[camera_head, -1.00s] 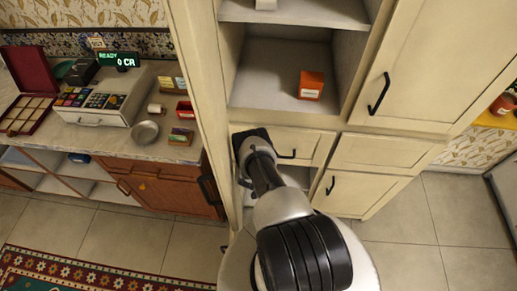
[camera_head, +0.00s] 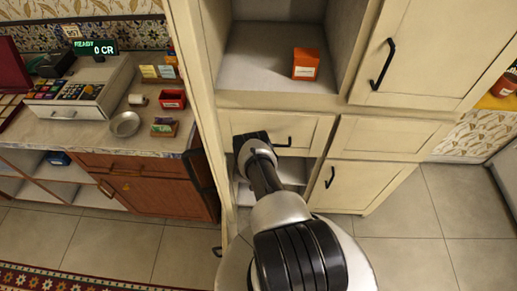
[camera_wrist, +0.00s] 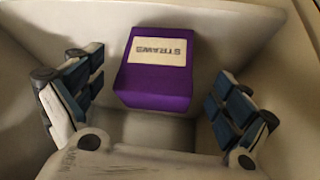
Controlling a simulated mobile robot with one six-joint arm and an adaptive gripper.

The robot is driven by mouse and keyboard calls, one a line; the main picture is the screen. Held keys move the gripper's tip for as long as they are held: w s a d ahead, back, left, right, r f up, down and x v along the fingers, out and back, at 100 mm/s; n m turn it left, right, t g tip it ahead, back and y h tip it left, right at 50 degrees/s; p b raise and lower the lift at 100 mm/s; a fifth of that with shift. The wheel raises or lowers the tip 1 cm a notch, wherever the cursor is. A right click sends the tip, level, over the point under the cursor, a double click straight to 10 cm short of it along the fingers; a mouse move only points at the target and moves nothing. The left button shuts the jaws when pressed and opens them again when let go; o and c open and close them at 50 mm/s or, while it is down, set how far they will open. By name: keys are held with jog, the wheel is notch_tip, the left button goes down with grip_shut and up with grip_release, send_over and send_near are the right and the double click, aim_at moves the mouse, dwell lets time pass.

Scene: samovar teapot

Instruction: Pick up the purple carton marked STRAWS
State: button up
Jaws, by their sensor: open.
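In the wrist view, the purple carton (camera_wrist: 152,88) with a white label reading STRAWS stands inside a pale compartment. The lettering shows upside down. My gripper (camera_wrist: 157,103) is open, with one finger on each side of the carton's near part and visible gaps on both sides. It does not appear to touch the carton. In the head view, my arm reaches down to the cream cabinet's lower part, and neither the gripper's fingers nor the purple carton can be made out there.
An orange box (camera_head: 306,64) stands on the cabinet shelf (camera_head: 250,75) above my arm. A drawer front (camera_head: 300,134) with a black handle is close beside the arm. The compartment walls (camera_wrist: 285,85) surround my gripper. At left is a counter with a cash register (camera_head: 82,88) and a metal bowl (camera_head: 125,124).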

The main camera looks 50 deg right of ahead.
jog(key=b+x, duration=0.4)
jog(key=shift+w+d+f+b, duration=0.1)
jog(key=shift+d+f+b, duration=0.15)
jog(key=shift+f+b, duration=0.1)
jog(key=shift+r, duration=0.1)
jog(key=c, duration=1.3)
